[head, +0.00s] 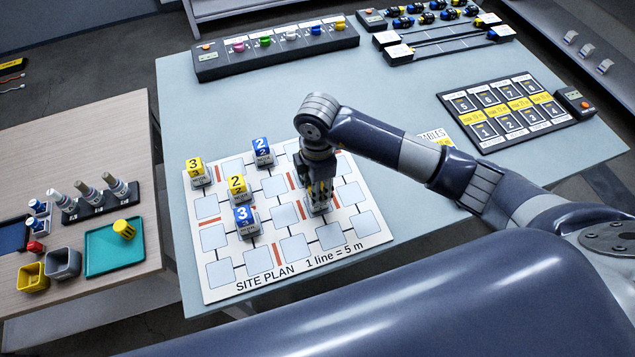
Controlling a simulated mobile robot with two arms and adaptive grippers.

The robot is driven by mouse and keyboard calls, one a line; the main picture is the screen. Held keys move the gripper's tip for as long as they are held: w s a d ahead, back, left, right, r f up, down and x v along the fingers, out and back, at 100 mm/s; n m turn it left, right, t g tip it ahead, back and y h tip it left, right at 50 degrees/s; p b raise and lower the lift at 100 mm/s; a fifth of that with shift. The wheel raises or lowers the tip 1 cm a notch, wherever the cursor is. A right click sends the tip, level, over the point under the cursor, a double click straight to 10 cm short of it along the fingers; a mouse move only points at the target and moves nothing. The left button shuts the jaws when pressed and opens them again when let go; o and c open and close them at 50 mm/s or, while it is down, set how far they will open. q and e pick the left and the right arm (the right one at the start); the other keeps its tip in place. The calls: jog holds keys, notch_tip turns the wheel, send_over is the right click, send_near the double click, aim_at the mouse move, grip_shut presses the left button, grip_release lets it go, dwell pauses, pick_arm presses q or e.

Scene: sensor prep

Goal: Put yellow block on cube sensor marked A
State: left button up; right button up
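My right gripper (319,192) points down over the right part of the white site plan board (225,283). Bits of yellow show between its fingers, with a grey cube (320,209) just below; whether the fingers press on the yellow piece is hidden. Other grey cubes on the board carry numbered blocks: a yellow 3 (195,166), a blue 2 (261,146), a yellow 2 (237,184) and a blue 3 (243,214). Letters on the cubes are too small to read. My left gripper is not in view.
A dark rack with coloured pieces (278,50) stands at the back. A numbered panel (505,113) lies at right. The wooden table (75,130) at left holds a teal tray (105,262), cups and upright tools. The blue tabletop behind the board is clear.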

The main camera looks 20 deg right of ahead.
jog(key=shift+a+f, duration=0.1)
jog(key=shift+f, duration=0.1)
jog(key=o, duration=0.7)
jog(key=shift+o, duration=1.4)
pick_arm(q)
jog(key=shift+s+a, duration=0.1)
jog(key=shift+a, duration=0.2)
pick_arm(e)
jog(key=shift+r, duration=0.15)
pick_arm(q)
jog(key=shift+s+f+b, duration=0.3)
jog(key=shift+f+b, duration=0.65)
pick_arm(e)
notch_tip(320, 180, up, 12)
